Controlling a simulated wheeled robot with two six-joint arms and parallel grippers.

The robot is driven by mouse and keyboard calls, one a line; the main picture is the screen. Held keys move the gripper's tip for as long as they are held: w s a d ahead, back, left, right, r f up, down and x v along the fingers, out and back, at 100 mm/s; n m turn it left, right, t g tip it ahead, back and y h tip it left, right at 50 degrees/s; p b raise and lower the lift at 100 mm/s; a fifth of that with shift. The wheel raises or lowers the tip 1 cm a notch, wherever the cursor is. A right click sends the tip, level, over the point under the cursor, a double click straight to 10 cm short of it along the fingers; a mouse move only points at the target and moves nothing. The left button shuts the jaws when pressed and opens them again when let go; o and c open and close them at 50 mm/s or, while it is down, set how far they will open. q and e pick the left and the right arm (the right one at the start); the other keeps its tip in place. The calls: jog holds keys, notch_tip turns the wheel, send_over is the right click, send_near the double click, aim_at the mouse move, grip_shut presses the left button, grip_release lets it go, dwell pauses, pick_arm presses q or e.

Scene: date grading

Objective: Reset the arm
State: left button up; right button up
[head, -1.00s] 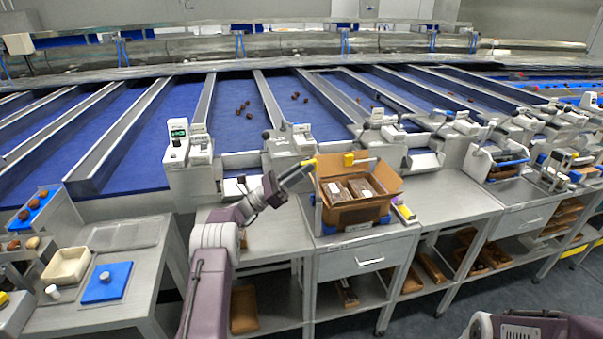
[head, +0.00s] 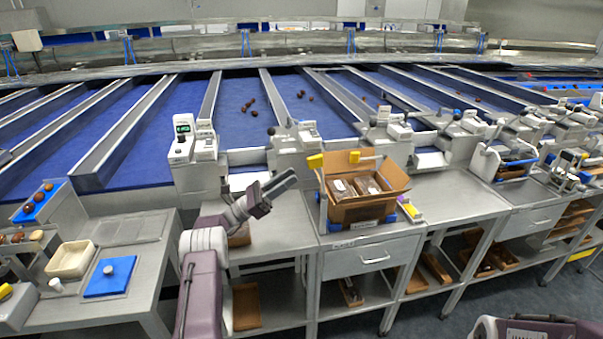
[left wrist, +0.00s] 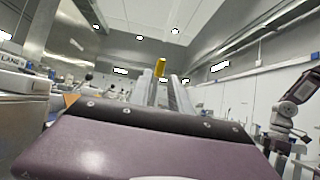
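My left arm comes up from the bottom of the head view, and its gripper (head: 286,181) is raised over the metal bench, left of the open cardboard box. The gripper points up and to the right. In the left wrist view a gap shows between its two fingers (left wrist: 163,92), with nothing held in it. A yellow piece (left wrist: 160,67) shows beyond the fingertips. My right arm (head: 530,328) shows only as a link at the bottom right of the head view; its gripper is not seen there.
The cardboard box (head: 362,211) holds dark packs and stands on a bench with a drawer. A scale (head: 187,150) stands behind my left arm. A cream tray (head: 72,259) and blue pad (head: 108,277) lie on the left table. Blue conveyor lanes (head: 130,155) run behind.

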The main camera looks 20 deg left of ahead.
pick_arm(q)
jog(key=shift+v, duration=0.8)
jog(key=d+f+m+g+y, duration=0.25)
jog(key=d+g, duration=0.25)
jog(key=d, duration=0.6)
jog(key=s+d+f+m+g+y+p, duration=0.2)
jog(key=s+d+f+m+g+y, duration=0.35)
jog(key=s+d+f+y, duration=0.3)
jog(key=s+a+f+m+y, duration=0.1)
jog(key=s+a+m+y, duration=0.2)
jog(key=s+m, duration=0.2)
jog(key=s+a+f+m+g+y+p, duration=0.1)
jog(key=s+a+f+m+y, duration=0.1)
jog(key=s+m, duration=0.3)
jog(key=s+a+f+m+y, duration=0.1)
jog(key=s+a+m+y, duration=0.2)
jog(key=s+m, duration=0.3)
jog(key=s+y, duration=0.1)
jog(key=s, duration=0.4)
jog(key=shift+s+a+f+y+p, duration=0.25)
jog(key=shift+a+f+y+p, duration=0.05)
jog(key=shift+a+f+p, duration=0.1)
